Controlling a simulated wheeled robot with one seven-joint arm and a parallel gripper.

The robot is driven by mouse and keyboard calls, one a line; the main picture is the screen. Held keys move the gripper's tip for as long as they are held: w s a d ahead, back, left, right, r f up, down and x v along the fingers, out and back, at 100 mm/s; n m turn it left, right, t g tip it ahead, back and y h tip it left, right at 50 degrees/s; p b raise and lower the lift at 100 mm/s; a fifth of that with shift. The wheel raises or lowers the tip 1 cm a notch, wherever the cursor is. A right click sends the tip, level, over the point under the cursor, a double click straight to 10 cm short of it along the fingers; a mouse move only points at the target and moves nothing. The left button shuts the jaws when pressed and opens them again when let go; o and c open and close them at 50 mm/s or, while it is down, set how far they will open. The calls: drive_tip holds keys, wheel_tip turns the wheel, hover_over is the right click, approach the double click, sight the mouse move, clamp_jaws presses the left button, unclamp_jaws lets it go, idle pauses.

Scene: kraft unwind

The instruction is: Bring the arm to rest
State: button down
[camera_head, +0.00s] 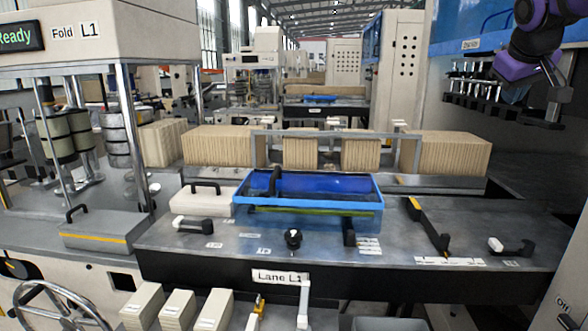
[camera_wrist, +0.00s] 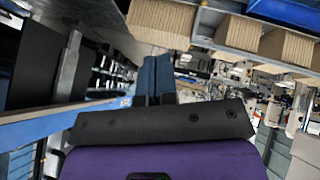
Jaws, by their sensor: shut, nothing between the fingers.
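My purple arm hangs in at the upper right of the head view, with my black gripper (camera_head: 554,108) pointing downward at its end. In the wrist view, the dark blue fingers of my gripper (camera_wrist: 153,75) stand side by side, pressed together, with nothing held between them. The gripper is in the air, apart from the work table and in front of the blue machine on the right.
A blue open tray (camera_head: 308,211) sits on the grey table (camera_head: 190,252). Stacks of brown kraft (camera_head: 450,158) stand behind it. The blue machine (camera_head: 480,28) with a row of hanging tools (camera_head: 485,90) is close to my arm. A handwheel (camera_head: 62,307) is at lower left.

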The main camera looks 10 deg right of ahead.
drive_tip(key=s+a+f+y, duration=0.2)
drive_tip(key=s+a+f, duration=0.5)
drive_tip(key=s+a, duration=0.3)
drive_tip(key=s+a+f+g+y, duration=0.1)
drive_tip(key=s+a+f+y, duration=0.1)
drive_tip(key=s+a+f, duration=0.5)
drive_tip(key=s+a, duration=0.3)
drive_tip(key=a, duration=0.2)
drive_tip(key=shift+f+n+y, duration=0.3)
drive_tip(key=shift+f+y, duration=0.05)
drive_tip(key=shift+y, duration=0.05)
